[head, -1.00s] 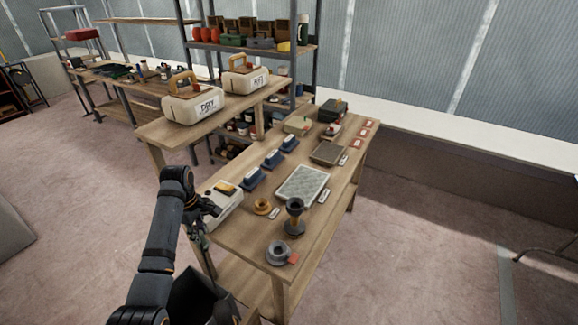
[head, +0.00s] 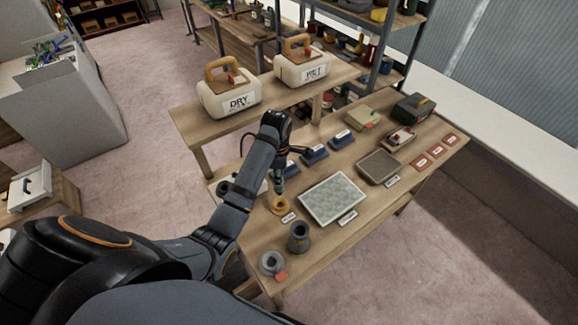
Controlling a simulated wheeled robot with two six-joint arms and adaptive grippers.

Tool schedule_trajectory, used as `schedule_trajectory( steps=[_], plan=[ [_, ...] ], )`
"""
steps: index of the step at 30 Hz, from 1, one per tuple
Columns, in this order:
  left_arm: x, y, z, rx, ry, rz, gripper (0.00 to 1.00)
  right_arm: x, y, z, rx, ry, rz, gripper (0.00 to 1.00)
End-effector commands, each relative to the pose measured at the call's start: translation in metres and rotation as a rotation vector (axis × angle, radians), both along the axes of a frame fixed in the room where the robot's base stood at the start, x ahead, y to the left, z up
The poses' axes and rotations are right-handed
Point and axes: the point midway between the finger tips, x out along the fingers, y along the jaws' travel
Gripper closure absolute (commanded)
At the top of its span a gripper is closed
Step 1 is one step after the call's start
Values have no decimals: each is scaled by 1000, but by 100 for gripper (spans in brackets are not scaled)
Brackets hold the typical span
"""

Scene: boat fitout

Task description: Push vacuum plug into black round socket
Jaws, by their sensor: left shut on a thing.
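My left arm comes in from the lower left and reaches over the workbench. My left gripper (head: 281,178) points down, shut on a small greenish-grey piece (head: 280,190), which I take to be the vacuum plug; its shape is mostly hidden. The piece is just above or at a yellow-orange round socket (head: 281,206); I cannot tell if they touch. The black round socket (head: 299,238) stands upright on the bench, nearer the front and apart from the gripper. A grey round socket (head: 271,263) with a red tag lies at the front corner. My right gripper is not in view.
A pale patterned panel (head: 332,199) lies right of the sockets, with a darker tray (head: 379,167) behind it. Blue blocks (head: 314,153) stand behind the gripper. DRY (head: 228,98) and WET (head: 302,66) boxes sit on a raised shelf. My forearm covers the bench's left side.

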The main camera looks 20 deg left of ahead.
Motion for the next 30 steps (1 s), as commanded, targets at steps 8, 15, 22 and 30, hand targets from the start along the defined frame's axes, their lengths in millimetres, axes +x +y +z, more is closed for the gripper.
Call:
schedule_trajectory(
  steps=[8, 15, 22, 30],
  plan=[
    [0, 0, -7, 0, 0, -1, 100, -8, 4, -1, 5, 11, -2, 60],
    [0, 0, -21, 0, 0, -2, 100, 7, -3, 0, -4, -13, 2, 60],
    [0, 0, -35, 0, 0, -3, 100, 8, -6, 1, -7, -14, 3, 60],
    [0, 0, -51, 0, 0, -3, 100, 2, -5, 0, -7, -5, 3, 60]
  ],
)
